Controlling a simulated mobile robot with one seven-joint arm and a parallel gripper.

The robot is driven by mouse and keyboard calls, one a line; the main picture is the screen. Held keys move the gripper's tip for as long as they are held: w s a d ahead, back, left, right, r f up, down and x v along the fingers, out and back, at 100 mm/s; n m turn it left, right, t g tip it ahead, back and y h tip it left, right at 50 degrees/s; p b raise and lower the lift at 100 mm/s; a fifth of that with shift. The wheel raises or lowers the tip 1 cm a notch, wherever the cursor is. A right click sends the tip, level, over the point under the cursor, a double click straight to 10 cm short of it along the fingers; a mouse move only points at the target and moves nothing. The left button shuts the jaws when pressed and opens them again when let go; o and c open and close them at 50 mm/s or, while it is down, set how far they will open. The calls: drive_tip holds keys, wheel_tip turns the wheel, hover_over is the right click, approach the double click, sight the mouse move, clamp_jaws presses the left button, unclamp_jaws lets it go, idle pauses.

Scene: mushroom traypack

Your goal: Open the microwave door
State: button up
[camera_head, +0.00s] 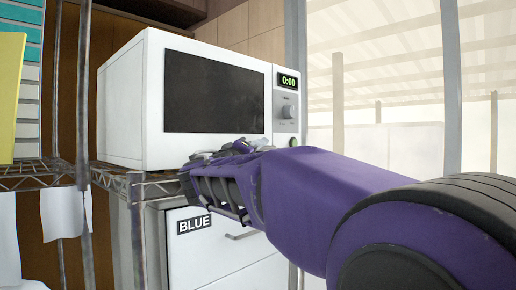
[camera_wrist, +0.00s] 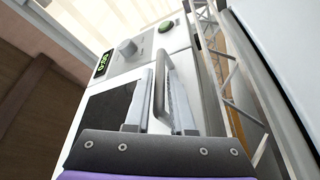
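The white microwave (camera_head: 155,100) stands on a wire rack shelf, with a dark window (camera_head: 212,94) in its door. The door looks shut. Its display reads 0:00 above a round knob (camera_head: 288,111); the knob also shows in the wrist view (camera_wrist: 126,47). My gripper (camera_head: 205,165) is in front of the lower part of the microwave and hides the door's handle in the head view. In the wrist view, my gripper (camera_wrist: 160,100) has its two fingers apart, with the door handle (camera_wrist: 159,84) between them. Whether either finger touches the handle is unclear.
The wire shelf (camera_head: 150,187) runs under the microwave, with rack posts at the left. A white cabinet or drawer front labelled BLUE (camera_head: 215,250) is below. My arm covers the lower right. A pale wall with windows is behind at right.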

clamp_jaws()
idle(1.2)
